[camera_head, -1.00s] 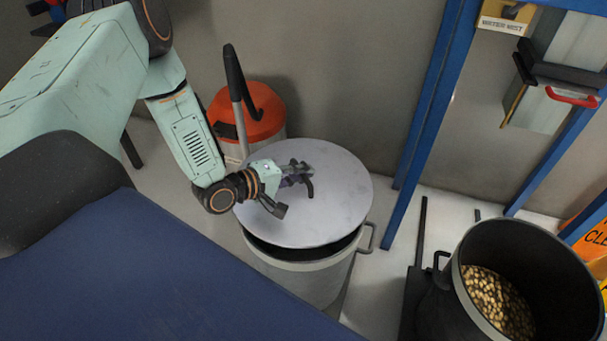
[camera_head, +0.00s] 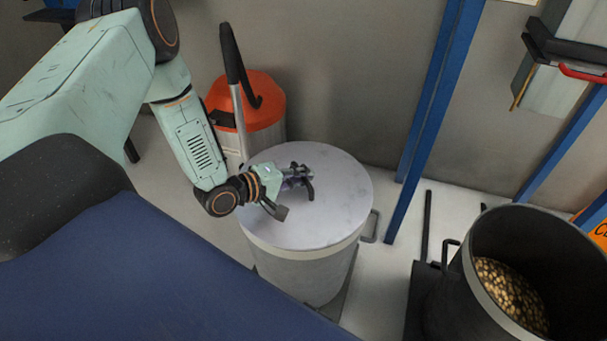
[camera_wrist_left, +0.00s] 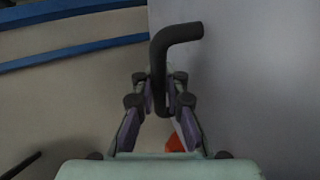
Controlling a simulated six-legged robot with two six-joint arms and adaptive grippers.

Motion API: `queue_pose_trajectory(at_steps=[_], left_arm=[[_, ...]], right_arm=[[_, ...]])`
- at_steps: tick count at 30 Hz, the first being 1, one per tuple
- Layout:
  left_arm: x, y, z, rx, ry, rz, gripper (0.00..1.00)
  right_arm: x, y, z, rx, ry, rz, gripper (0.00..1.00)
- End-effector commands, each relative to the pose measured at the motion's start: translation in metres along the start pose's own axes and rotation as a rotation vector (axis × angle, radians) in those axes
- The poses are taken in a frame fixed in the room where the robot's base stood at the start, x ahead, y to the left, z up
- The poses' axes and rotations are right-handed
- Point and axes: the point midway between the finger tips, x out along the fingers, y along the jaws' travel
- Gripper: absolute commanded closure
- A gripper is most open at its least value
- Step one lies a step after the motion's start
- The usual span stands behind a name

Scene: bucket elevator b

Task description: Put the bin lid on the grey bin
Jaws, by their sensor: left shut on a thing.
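The bin lid (camera_head: 325,215) is a round pale grey disc with a dark bent handle (camera_head: 309,187). It lies over the mouth of the grey bin (camera_head: 310,272), and no dark gap shows along its near edge. My left gripper (camera_head: 298,181) is shut on the lid's handle above the disc. In the left wrist view the dark handle (camera_wrist_left: 164,75) stands between the two fingers, with the lid's grey surface (camera_wrist_left: 245,70) to the right. The far side of the bin's rim is hidden by the lid. My right gripper is not in view.
An orange-topped vacuum (camera_head: 250,92) with a black handle stands behind the bin. A blue post (camera_head: 425,130) rises to the right. A dark bucket (camera_head: 540,265) holding yellowish pieces stands at the lower right. Pale floor (camera_head: 390,275) shows between bin and bucket.

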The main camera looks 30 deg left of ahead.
Motion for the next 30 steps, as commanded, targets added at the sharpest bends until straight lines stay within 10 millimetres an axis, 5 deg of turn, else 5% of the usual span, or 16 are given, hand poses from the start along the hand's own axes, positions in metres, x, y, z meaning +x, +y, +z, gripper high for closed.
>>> queue_pose_trajectory(at_steps=[28, 30], left_arm=[[0.004, -0.009, 0.0, 0.001, 0.0, 0.003, 1.0], [0.003, -0.008, 0.0, 0.001, 0.0, 0.003, 0.85]], right_arm=[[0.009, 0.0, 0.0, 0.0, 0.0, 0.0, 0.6], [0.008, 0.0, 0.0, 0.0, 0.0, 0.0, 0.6]])
